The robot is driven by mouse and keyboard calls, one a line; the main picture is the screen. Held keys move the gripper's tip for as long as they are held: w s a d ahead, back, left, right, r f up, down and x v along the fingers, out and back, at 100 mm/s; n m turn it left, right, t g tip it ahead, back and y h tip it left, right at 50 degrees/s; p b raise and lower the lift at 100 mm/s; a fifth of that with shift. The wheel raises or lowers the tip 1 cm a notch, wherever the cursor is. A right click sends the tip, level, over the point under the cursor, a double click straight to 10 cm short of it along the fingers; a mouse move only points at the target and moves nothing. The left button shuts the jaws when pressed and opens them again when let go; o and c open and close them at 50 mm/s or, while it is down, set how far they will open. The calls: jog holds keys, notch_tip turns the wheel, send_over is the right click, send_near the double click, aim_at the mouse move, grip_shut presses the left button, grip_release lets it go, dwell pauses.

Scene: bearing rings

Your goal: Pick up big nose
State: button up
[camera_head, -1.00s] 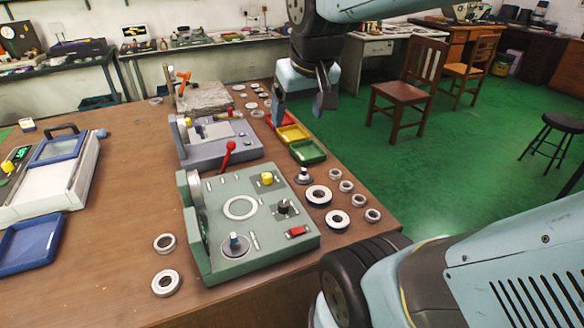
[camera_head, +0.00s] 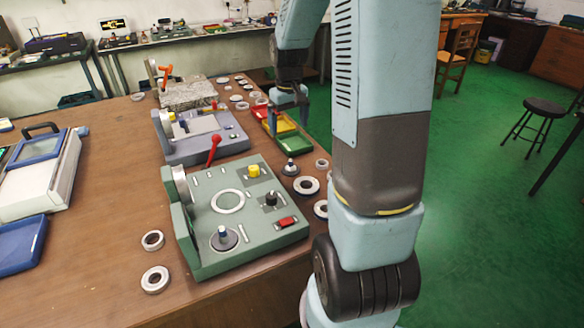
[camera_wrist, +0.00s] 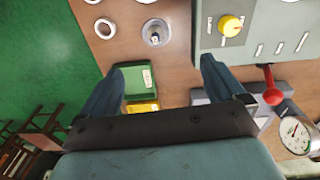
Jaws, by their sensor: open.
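No label marks which piece is the big nose. A round flanged metal piece with an upright stub (camera_head: 290,168) stands on the table beside the green machine. It also shows in the wrist view (camera_wrist: 155,33), beyond my fingertips. A similar stub on a disc (camera_head: 223,238) sits on the green machine's front part. My gripper (camera_head: 288,105) is above the small trays, past the flanged piece. In the wrist view, my gripper (camera_wrist: 163,70) has its fingers wide apart, with nothing between them. My arm hides part of the table's right side.
A green tray (camera_head: 293,144) and a yellow tray (camera_head: 281,124) lie near the table's right edge. Several rings lie around, including one ring (camera_head: 306,185) near the flanged piece. Bare table lies at front left.

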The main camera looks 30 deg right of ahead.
aim_at(291, 160)
jog(key=f, duration=0.5)
jog(key=w+d+f, duration=0.1)
jog(key=f, duration=1)
jog(key=shift+w+d+f, duration=0.15)
jog(key=shift+w+f, duration=0.1)
jog(key=shift+f, duration=0.15)
jog(key=c, duration=1.4)
jog(key=shift+r, duration=0.15)
jog(key=shift+c, duration=0.2)
